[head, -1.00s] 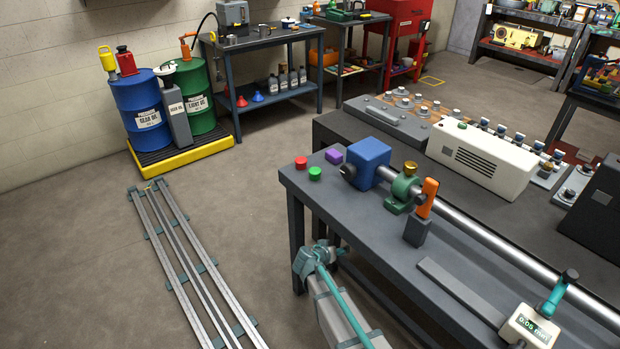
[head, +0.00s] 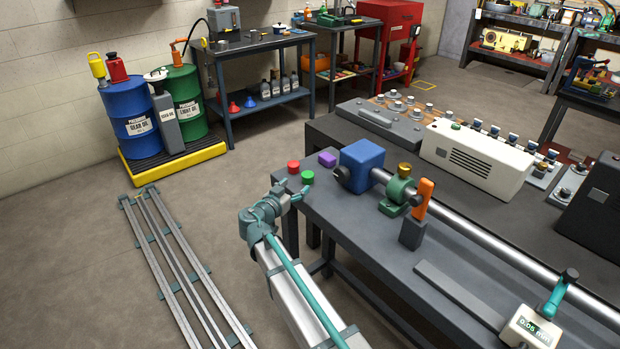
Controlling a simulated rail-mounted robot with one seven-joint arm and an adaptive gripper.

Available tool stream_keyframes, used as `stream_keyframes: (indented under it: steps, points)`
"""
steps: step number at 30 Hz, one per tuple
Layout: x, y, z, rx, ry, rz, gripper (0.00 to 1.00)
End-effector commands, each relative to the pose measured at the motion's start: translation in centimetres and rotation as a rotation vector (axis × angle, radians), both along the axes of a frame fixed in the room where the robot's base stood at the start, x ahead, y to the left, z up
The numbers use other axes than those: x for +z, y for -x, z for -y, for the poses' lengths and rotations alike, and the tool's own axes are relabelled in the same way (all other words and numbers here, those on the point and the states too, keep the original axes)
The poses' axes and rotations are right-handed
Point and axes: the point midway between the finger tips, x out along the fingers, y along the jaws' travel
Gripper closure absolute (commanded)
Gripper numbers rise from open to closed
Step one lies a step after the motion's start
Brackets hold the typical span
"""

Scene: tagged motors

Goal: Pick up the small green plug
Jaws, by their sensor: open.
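The small green plug (head: 307,177) stands on the near left corner of the grey workbench (head: 385,255). My gripper (head: 296,192) is open and empty at the bench's left edge. Its fingertips point toward the green plug and are close in front of it. I cannot tell the exact gap between them. The green plug is in full view.
A blue block (head: 361,165) holding a long metal bar stands right of the plugs. A green clamp (head: 397,196) and an orange-handled tool (head: 421,200) are further right. Floor rails (head: 178,262) lie left.

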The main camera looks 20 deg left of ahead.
Motion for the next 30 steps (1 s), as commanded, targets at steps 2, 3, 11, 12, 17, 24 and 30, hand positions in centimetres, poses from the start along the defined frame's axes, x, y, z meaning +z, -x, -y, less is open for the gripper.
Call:
stream_keyframes:
  steps: [2,3,11,12,17,24,30]
  points:
    - [-0.1,-1.5,0.1,-0.003,0.001,-0.001,0.3]
    - [-0.2,-2.0,0.2,-0.003,0.001,-0.001,0.3]
    - [-0.6,-3.8,0.5,-0.001,0.002,-0.001,0.3]
    - [-0.7,-4.1,0.5,-0.002,0.002,-0.001,0.3]
    - [-1.0,-6.1,0.5,-0.001,0.002,-0.001,0.3]
    - [-1.7,-8.4,0.9,0.0,0.002,-0.002,0.3]
    - [-1.7,-8.4,1.0,0.0,0.001,-0.001,0.3]
